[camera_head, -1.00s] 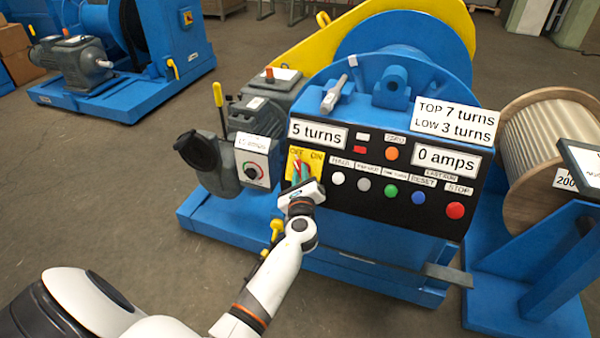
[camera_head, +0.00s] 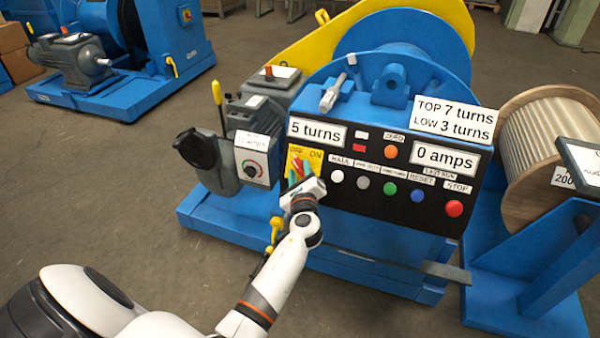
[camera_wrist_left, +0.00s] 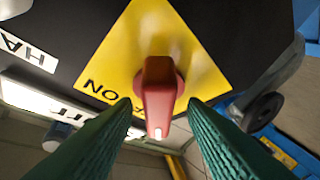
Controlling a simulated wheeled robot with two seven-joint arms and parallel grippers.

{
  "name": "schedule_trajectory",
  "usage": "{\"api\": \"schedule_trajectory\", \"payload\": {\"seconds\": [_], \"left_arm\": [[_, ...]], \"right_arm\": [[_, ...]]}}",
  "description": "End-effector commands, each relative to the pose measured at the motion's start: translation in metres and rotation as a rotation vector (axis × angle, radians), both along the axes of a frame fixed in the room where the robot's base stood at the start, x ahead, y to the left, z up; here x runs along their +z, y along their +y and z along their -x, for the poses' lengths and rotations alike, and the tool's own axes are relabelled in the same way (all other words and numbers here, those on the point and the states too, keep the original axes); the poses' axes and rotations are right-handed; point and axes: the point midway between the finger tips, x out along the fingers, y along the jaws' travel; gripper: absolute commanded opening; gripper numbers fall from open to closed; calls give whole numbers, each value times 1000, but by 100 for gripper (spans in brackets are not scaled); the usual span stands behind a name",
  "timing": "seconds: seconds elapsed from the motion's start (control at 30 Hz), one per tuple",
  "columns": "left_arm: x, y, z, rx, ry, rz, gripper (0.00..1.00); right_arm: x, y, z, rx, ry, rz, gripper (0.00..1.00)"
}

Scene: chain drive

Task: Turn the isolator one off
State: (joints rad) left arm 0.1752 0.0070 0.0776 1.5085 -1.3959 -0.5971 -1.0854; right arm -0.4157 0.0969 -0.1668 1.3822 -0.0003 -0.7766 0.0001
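The isolator is a red handle (camera_wrist_left: 160,95) on a yellow plate (camera_head: 292,160) marked OFF and ON, at the left of the black control panel. In the left wrist view the handle's white-marked end points down, and the OFF label is mostly hidden. My left gripper (camera_head: 299,176) is at the isolator; its green fingers (camera_wrist_left: 160,108) stand on either side of the handle, with a small gap showing on each side. In the head view the fingers partly cover the handle, so its exact angle is hard to tell. My right gripper is not in view.
The panel (camera_head: 372,205) carries several buttons, including a red stop button (camera_head: 454,208), right of my gripper. A grey box with a dial (camera_head: 253,168) is close on the left. A metal bar (camera_head: 444,272) sticks out at the lower right. The floor in front is clear.

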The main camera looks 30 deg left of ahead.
Motion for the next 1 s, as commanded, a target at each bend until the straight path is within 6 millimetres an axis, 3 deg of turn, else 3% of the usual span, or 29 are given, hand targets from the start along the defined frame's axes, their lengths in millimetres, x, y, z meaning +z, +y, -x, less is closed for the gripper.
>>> {"api": "schedule_trajectory", "payload": {"seconds": [0.37,0.8,1.0], "left_arm": [[1,-7,8,-2,1,-2,38],[0,-60,77,-1,1,1,38],[0,-72,92,-1,1,-1,38]], "right_arm": [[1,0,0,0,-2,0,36],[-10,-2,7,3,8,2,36],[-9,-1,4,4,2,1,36]]}}
